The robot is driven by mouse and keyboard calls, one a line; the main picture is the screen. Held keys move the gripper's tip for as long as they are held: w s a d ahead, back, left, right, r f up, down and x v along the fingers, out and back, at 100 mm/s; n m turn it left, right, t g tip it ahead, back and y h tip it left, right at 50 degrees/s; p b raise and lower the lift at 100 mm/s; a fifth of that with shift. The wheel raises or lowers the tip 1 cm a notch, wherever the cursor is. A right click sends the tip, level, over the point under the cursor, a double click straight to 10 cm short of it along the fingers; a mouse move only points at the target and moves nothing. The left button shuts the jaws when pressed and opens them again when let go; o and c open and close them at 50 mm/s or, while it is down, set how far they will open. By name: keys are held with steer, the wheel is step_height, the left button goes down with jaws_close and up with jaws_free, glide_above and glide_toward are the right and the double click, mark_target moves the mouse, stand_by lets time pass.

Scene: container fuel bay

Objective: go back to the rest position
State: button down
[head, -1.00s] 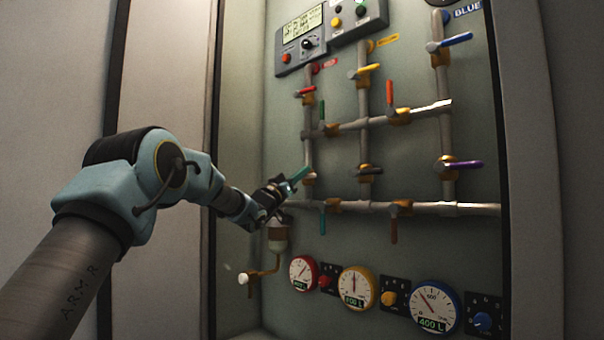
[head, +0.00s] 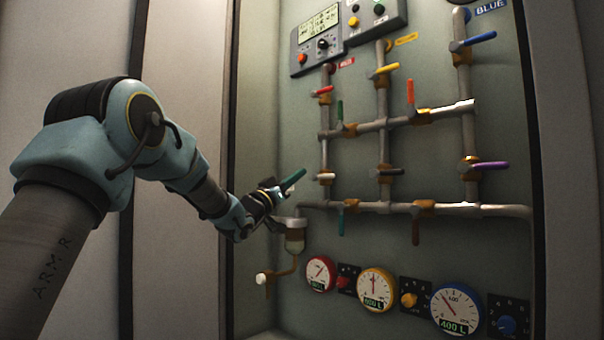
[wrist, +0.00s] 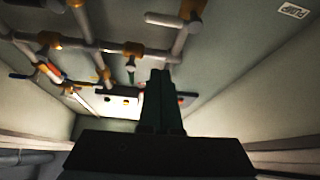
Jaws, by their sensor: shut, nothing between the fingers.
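My gripper (head: 292,180) is shut and empty. In the head view its teal fingers point up and to the right, in front of the left side of the pipe panel (head: 420,110). The white-handled valve (head: 325,177) is just right of the fingertips in the picture, with a small gap between them. In the wrist view the shut fingers (wrist: 160,100) stand together in the middle, with pipes and brass fittings beyond them. My arm comes in from the lower left of the head view.
Pipes with several coloured valve levers, such as the blue lever (head: 480,38), cover the panel. A control box (head: 322,40) is at the top. A filter cup (head: 294,238) sits below my gripper. Gauges (head: 376,290) line the bottom. The left wall (head: 180,60) is bare.

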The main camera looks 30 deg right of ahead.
stand_by(0.4)
steer(key=w+a+f+n+t+y, duration=0.3)
steer(key=w+a+f+n+y, duration=0.15)
steer(key=a+f+y, duration=0.35)
steer(key=w+a+f+n+t+y, duration=0.3)
steer(key=w+a+f+y, duration=0.2)
steer(key=a+f, duration=0.55)
steer(key=s+a+f+n+g+y, duration=0.1)
steer(key=s+a+f+g+y, duration=0.2)
steer(key=a+f, duration=0.5)
steer(key=s+a+f+n+y, duration=0.2)
steer(key=s+a+f+y, duration=0.3)
steer(key=a, duration=0.6)
steer(key=s+a+f+n+g+y, duration=0.1)
steer(key=s+a+f+g, duration=0.4)
steer(key=s, duration=0.5)
steer(key=s+a+f+n+g+y, duration=0.1)
steer(key=s+a+f+g, duration=0.1)
steer(key=s+a+f, duration=0.5)
step_height(320, 180, up, 25)
steer(key=s+p, duration=0.2)
steer(key=p, duration=2)
steer(key=shift+s+a+f+p, duration=0.15)
steer(key=shift+s+a+p, duration=0.15)
steer(key=shift+s+a, duration=0.1)
